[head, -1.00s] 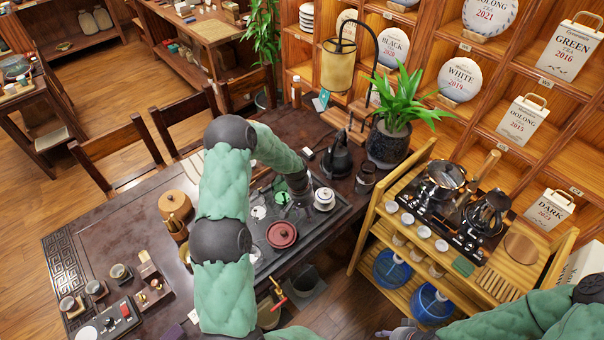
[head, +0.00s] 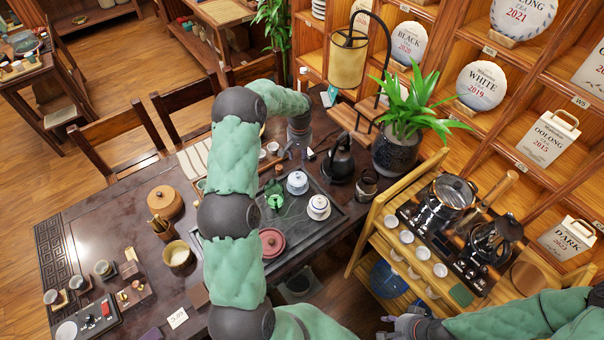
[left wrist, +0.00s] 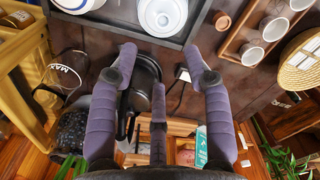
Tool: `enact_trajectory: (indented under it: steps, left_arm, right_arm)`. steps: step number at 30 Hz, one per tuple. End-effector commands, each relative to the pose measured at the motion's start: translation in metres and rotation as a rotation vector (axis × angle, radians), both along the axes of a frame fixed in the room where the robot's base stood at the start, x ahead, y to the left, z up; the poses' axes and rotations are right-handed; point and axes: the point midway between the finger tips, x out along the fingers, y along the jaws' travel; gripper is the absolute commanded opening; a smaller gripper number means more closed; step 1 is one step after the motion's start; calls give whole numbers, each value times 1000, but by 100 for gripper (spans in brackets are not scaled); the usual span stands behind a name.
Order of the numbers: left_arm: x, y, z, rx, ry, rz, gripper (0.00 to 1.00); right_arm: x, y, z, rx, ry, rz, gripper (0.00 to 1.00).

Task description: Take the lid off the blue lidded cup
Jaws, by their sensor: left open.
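In the left wrist view the cup (left wrist: 162,14) is at the top edge, partly cut off, beyond my fingertips. My left gripper (head: 299,152) is just behind the cup, apart from it. Its purple fingers (left wrist: 160,52) are spread wide with nothing between the tips.
A black kettle (head: 340,160) stands right of my left gripper; it shows below the fingertips in the left wrist view (left wrist: 142,85). A dark red pot (head: 272,242) and a green piece (head: 275,200) are on the tray. A plant (head: 400,140) and lamp (head: 348,62) stand behind.

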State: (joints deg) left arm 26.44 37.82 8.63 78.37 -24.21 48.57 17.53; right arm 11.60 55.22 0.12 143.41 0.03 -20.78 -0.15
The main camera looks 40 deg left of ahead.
Motion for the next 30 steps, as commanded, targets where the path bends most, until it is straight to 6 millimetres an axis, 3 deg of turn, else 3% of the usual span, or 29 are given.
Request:
enact_trajectory:
  steps: [7,14,22,30]
  left_arm:
    - [-2,0,-36,-1,3,1,49]
    - [-3,1,-56,-1,2,1,49]
    - [-9,4,-92,-1,2,0,49]
    - [-8,4,-101,0,-1,0,49]
  right_arm:
    - [-1,0,0,0,2,1,40]
    - [0,0,1,0,1,0,40]
    - [0,0,3,0,1,0,40]
    - [0,0,3,0,1,0,40]
